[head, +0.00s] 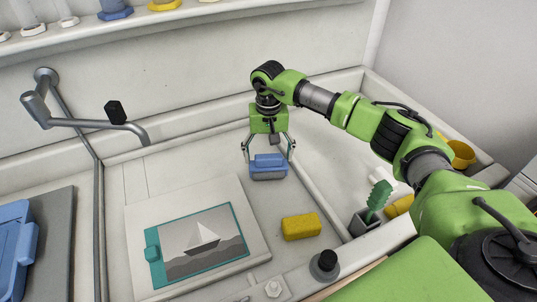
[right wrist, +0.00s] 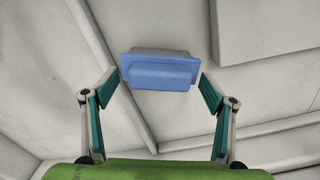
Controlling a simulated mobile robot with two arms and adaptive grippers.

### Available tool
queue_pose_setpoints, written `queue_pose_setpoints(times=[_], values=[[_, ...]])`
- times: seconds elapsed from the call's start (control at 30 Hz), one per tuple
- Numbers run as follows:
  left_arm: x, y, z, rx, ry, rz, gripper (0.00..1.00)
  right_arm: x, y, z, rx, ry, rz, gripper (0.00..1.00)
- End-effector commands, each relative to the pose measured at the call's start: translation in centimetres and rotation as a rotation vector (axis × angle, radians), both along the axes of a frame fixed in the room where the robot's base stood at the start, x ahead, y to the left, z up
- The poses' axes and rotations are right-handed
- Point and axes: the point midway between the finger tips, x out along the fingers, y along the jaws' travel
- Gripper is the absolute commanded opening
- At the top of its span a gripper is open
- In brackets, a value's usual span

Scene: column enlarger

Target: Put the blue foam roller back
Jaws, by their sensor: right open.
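A blue block-shaped piece with a grey-blue side (head: 268,172), which I take to be the blue foam roller, is in the sink-like basin right of the picture board. It also shows in the right wrist view (right wrist: 158,73). My right gripper (head: 268,157) is open above it, one finger on each side. In the right wrist view the fingertips (right wrist: 161,80) flank the piece's ends with small gaps, and nothing is gripped. Whether the piece touches the surface below is unclear. My left gripper is out of view.
A board with a sailboat picture (head: 205,240) lies left of the piece, and a yellow sponge (head: 301,226) lies in front. A green brush (head: 378,198) stands in a grey holder at right. A tap (head: 95,122) juts in from the left. A raised divider (head: 318,203) runs along the right.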

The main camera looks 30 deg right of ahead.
Motion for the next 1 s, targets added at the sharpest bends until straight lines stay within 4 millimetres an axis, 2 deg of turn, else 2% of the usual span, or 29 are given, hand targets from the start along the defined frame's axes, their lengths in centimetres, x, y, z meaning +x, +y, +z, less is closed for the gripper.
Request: queue_pose_setpoints(times=[0.37, 1.0], values=[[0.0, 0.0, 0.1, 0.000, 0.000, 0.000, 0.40, 0.0, 0.0, 0.2, 0.000, 0.000, 0.000, 0.77], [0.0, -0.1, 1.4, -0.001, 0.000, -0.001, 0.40, 0.0, 0.0, 2.7, 0.000, -0.001, 0.000, 0.77]])
